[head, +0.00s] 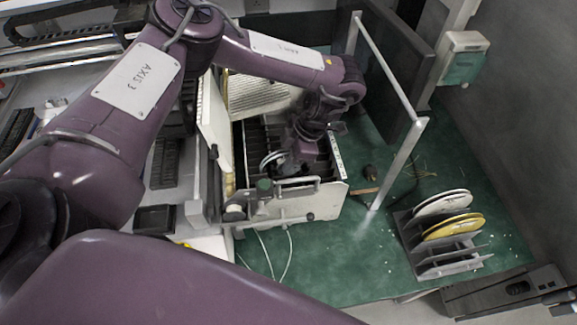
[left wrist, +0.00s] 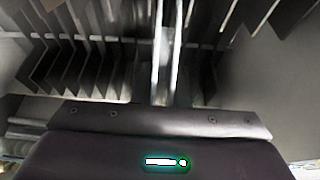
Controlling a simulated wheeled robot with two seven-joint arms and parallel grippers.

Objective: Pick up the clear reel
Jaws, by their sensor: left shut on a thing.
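The clear reel (head: 269,160) shows in the head view as a pale thin rim standing upright among the dark dividers of an open slotted box (head: 318,206). My left gripper (head: 284,163) reaches down into this box from above and is shut on the reel; its fingertips are mostly hidden. In the left wrist view the reel (left wrist: 157,45) appears edge-on as narrow bright upright lines in front of the gripper, with dividers (left wrist: 75,65) on both sides. My right gripper is not in view.
A grey rack (head: 437,258) on the green surface to the right holds a white reel (head: 442,203) and a yellow reel (head: 455,226), with bare slots in front. A metal post frame (head: 396,165) stands between box and rack. Loose cables (head: 267,255) lie before the box.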

